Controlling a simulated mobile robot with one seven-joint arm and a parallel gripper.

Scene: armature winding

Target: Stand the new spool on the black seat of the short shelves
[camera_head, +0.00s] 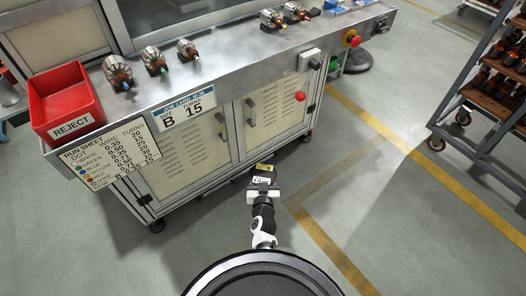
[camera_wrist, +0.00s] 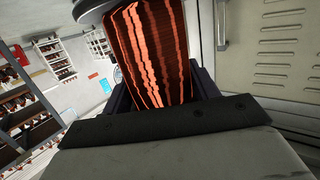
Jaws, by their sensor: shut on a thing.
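My gripper (camera_head: 263,192) is shut on the spool, low in front of the bench cabinet. In the head view the held spool (camera_head: 264,169) is small and dark, with what look like yellow and white labels. In the wrist view the spool (camera_wrist: 150,50) shows bright copper windings and part of a grey flange at its upper left. I cannot make out the black seat, nor tell which shelves are the short ones.
The bench (camera_head: 225,60) carries a red REJECT bin (camera_head: 65,100) and several armatures. Its cabinet doors (camera_head: 185,155) stand close to my gripper. Grey floor with yellow lines (camera_head: 345,250) lies clear between.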

